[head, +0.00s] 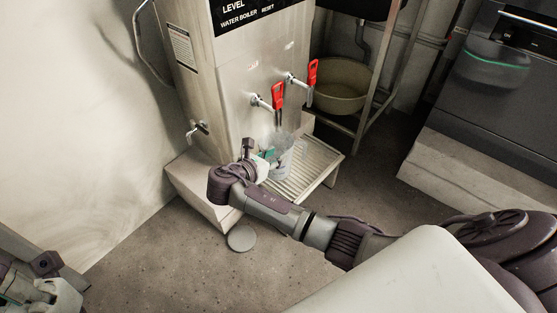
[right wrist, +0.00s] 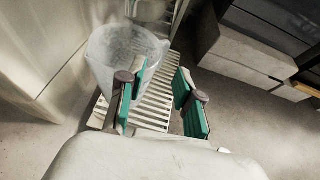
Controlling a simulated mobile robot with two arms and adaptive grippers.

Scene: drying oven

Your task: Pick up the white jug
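The jug (head: 284,161) is a pale, see-through vessel. It stands upright on the slatted drip shelf (head: 307,176) of the water boiler, below the taps. It also shows in the right wrist view (right wrist: 113,55), up and left of the fingers. My right gripper (head: 267,158) is beside the jug, on its near left side in the head view. In the right wrist view its green-padded fingers (right wrist: 161,84) are apart, with only the slats visible between them. One finger overlaps the jug's edge; contact cannot be told. My left gripper (head: 38,290) is at the lower left, partly cut off.
The steel water boiler (head: 240,70) has red-handled taps (head: 278,95) above the jug. A beige basin (head: 340,86) sits in a rack behind. A dark appliance (head: 500,95) stands on a plinth at right. A grey disc (head: 241,237) lies on the otherwise open floor.

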